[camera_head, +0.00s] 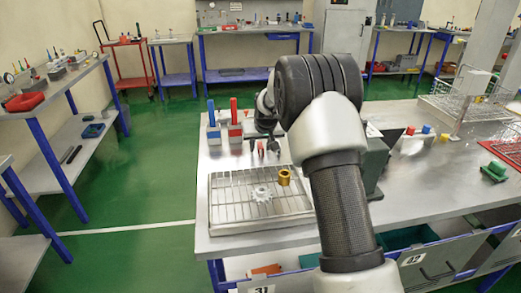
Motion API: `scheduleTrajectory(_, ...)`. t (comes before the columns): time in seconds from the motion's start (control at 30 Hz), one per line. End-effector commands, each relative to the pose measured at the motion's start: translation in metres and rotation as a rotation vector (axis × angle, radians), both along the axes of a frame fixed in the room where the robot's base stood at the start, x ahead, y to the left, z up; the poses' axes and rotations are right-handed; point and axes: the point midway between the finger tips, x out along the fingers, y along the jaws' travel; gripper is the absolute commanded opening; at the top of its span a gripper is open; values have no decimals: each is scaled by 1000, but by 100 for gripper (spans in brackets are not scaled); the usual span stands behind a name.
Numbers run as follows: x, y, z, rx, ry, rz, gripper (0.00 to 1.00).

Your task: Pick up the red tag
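My arm rises from the bottom and bends over the workbench (285,240). My gripper (263,140) is the dark part left of the black elbow, pointing down over the bench; it is small and partly hidden, so whether it is open or shut is unclear. I cannot identify the red tag for certain. A small red item (261,148) shows just below the gripper; whether they touch is unclear. A red upright piece on a block (234,112) stands left of the gripper, next to a blue upright piece on a block (211,114).
A wire-grid tray (225,208) in front holds a pale gear (261,194) and a gold cylinder (284,177). A dark grey box (373,160) stands right of my arm. Farther right are a green part (494,171) and a red mat (508,150).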

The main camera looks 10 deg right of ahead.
Motion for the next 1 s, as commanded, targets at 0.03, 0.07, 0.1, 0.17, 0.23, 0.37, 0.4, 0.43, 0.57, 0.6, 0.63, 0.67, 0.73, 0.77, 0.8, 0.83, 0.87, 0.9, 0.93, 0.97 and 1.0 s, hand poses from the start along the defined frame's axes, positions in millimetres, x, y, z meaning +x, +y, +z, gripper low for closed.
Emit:
scheduleTrajectory(0.03,0,0,0,0,-1,0,36)
scheduleTrajectory(0.07,0,0,1,0,0,0,36)
scheduleTrajectory(0.1,0,0,1,0,0,0,36)
scheduleTrajectory(0.17,0,0,1,0,0,0,28)
scheduleTrajectory(0.23,0,0,1,0,0,0,16)
scheduleTrajectory(0.37,0,0,1,0,0,0,0)
scheduleTrajectory(0.4,0,0,1,0,0,0,0)
scheduleTrajectory(0.43,0,0,1,0,0,0,0)
scheduleTrajectory(0.57,0,0,1,0,0,0,0)
scheduleTrajectory(0.6,0,0,2,0,-1,0,0)
scheduleTrajectory(0.63,0,0,3,0,-1,0,0)
scheduleTrajectory(0.67,0,0,5,0,-2,0,0)
scheduleTrajectory(0.73,0,0,14,0,-3,0,0)
scheduleTrajectory(0.77,0,0,19,0,-4,0,0)
scheduleTrajectory(0.8,1,0,26,0,-4,0,0)
scheduleTrajectory(0.83,0,0,32,0,-4,0,0)
scheduleTrajectory(0.87,0,0,38,0,-4,0,0)
scheduleTrajectory(0.9,1,0,48,0,-5,0,0)
scheduleTrajectory(0.93,0,0,54,0,-4,0,0)
scheduleTrajectory(0.97,1,0,60,0,-5,0,0)
scheduleTrajectory(1.0,0,0,67,1,-4,-1,0)
